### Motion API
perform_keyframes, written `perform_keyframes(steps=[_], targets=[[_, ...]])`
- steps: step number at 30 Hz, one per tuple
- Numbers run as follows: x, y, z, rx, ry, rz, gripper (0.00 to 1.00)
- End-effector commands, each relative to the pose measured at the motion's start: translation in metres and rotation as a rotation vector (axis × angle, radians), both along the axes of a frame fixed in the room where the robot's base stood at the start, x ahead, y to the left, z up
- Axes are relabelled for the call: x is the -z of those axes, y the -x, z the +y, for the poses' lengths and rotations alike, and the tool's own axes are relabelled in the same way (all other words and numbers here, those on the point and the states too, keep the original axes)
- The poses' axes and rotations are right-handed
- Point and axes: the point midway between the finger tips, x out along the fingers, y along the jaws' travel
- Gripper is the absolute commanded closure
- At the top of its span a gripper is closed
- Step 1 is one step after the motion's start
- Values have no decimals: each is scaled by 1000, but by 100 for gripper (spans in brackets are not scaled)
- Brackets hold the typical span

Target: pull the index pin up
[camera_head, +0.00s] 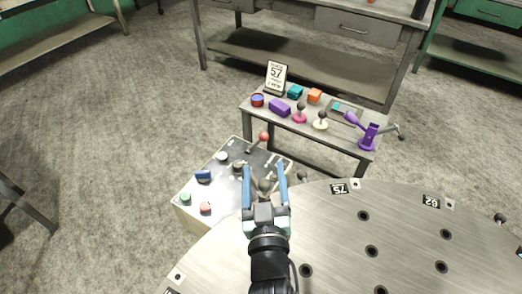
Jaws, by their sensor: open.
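Another small dark knob (303,176) stands at the plate's far edge, just right of the fingers. The plate has several dark holes and number tags, including 75 (340,189) and 62 (431,201).
A control box (215,188) with coloured buttons and a red-balled lever (264,137) stands left of my gripper. Behind is a small bench (335,135) with a sign reading 57 (277,76), coloured blocks and a purple fixture (368,135). A grey workbench (300,60) stands farther back.

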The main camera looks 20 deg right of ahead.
Motion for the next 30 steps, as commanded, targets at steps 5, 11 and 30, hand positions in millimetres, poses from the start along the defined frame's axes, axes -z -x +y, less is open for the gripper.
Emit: perform_keyframes(steps=[5,11,30], targets=[[23,6,-2,4,0,23,29],[46,6,-1,4,0,22,29],[93,-34,-14,4,0,20,29]])
